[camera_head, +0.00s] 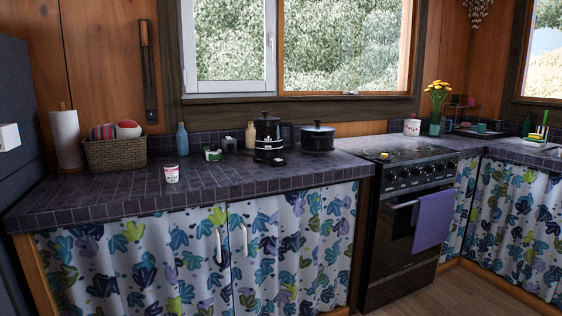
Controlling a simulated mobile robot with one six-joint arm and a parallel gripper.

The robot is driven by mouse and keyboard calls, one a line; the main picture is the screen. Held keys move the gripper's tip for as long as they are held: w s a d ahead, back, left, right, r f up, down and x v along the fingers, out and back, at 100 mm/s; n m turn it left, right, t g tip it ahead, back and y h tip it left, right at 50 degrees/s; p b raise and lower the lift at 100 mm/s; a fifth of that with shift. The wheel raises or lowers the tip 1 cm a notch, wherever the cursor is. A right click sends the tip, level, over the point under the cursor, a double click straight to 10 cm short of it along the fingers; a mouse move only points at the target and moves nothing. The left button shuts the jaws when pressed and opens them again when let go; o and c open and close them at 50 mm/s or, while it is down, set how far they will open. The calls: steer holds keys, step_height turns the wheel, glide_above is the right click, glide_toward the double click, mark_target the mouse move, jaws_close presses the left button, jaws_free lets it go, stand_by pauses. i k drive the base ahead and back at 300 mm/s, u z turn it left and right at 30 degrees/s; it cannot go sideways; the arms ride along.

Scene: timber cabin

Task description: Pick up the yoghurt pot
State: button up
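The yoghurt pot (172,174) is a small white tub with a reddish label. It stands upright on the dark tiled counter (110,196), near the front edge and left of the middle. Nothing touches it, and there is bare tile around it. My gripper is not in view.
Behind the pot stand a wicker basket (115,154), a blue bottle (182,140), a black kettle-like appliance (268,138) and a dark pot (318,138). A paper towel roll (66,138) is at the left. The stove (405,210) stands right. Curtained cupboards (180,260) lie below.

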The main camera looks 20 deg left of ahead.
mark_target(171, 170)
steer(key=u, duration=0.05)
steer(key=i, duration=2.7)
steer(key=u, duration=3.8)
steer(key=i, duration=1)
steer(key=z, duration=0.05)
